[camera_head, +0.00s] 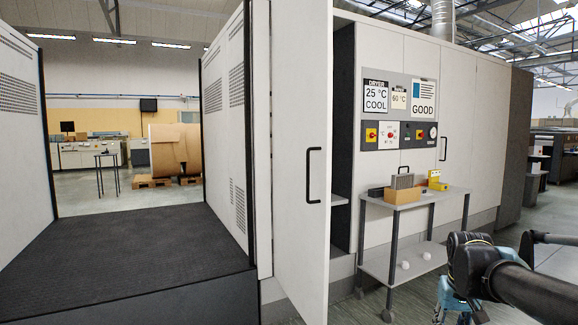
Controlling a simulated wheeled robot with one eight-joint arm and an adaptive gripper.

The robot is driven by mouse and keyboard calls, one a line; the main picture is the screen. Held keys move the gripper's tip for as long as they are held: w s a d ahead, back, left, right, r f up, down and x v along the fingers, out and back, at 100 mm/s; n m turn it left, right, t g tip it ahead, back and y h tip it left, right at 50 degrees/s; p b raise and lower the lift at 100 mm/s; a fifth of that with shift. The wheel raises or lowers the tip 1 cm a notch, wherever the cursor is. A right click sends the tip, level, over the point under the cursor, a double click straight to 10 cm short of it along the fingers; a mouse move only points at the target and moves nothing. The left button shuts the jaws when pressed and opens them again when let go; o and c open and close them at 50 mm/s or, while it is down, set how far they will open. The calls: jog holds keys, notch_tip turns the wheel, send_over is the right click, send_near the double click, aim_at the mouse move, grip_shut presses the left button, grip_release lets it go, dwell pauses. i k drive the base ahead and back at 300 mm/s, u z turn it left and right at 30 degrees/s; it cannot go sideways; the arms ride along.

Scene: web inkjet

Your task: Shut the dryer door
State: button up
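The dryer door (295,120) is a tall white panel that stands open, swung out toward me from the cabinet front. Its black bar handle (313,175) is near its right, nearer edge. Right of the door, part of the dark cabinet opening (343,130) shows, with a pale shelf inside; the door hides the rest. My arm, black with teal parts, is at the lower right. My gripper (447,308) seems to be at its low end, by the bottom edge, apart from the door. Its fingers are unclear and partly cut off.
A grey wheeled cart (420,199) stands before the dryer's control panel (398,112), between the door and my arm. A dark platform (130,240) lies left of the door. Some floor shows at right.

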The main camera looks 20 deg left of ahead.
aim_at(302, 34)
jog(key=u, duration=1.1)
jog(key=i, duration=0.95)
jog(key=z, duration=0.4)
jog(key=k, duration=1.05)
jog(key=u, duration=0.2)
